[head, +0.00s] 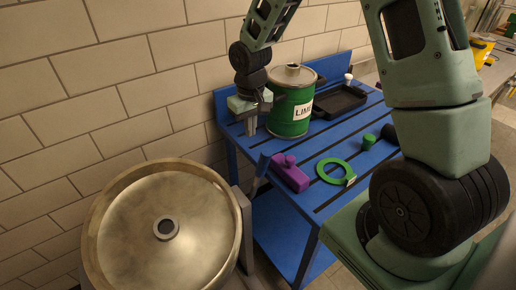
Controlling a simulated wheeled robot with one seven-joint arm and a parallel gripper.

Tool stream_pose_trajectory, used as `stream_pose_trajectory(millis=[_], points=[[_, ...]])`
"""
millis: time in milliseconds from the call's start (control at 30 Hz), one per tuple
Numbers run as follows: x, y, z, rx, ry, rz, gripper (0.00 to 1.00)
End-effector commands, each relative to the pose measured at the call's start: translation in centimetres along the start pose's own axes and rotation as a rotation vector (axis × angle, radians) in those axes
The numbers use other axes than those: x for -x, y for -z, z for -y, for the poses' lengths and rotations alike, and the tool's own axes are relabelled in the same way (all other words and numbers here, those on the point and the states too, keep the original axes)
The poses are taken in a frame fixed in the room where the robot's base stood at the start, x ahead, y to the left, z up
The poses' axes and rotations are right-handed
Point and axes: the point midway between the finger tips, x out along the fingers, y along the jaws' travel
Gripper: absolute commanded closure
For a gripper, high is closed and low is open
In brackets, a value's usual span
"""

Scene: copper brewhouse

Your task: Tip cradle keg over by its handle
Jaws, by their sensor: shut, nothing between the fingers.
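The cradle keg (125,220) is a large brass-coloured drum at the lower left, its round end facing up towards me with a grey ring fitting (166,228) at its centre. A grey cradle frame (244,225) shows along its right side. A slim grey bar with a dark grip (261,172) rises beside the frame and looks like the handle. My gripper (251,131) points down above the blue bench, left of the green can. Its fingers are shut, hold nothing, and are apart from the handle. The lower part of the keg is out of frame.
A blue slatted bench (309,155) holds a green labelled can (291,105), black tray (340,101), purple block (289,174), green ring (335,170) and small green knob (368,141). A tiled wall (120,90) stands behind. A yellow item (480,50) lies at the far right.

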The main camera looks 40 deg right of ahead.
Motion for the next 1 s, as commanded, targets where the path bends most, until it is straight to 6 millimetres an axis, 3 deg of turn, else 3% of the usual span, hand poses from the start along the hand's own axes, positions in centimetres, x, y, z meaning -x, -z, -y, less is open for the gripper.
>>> stream_pose_trajectory(millis=[233,533,1000], points=[[-5.2,-0.1,0.1,0.001,0.000,0.005,1.00],[-5.8,-3.5,0.0,0.001,-0.001,0.001,1.00],[-6.0,-3.8,0.0,0.000,0.000,-0.002,1.00]])
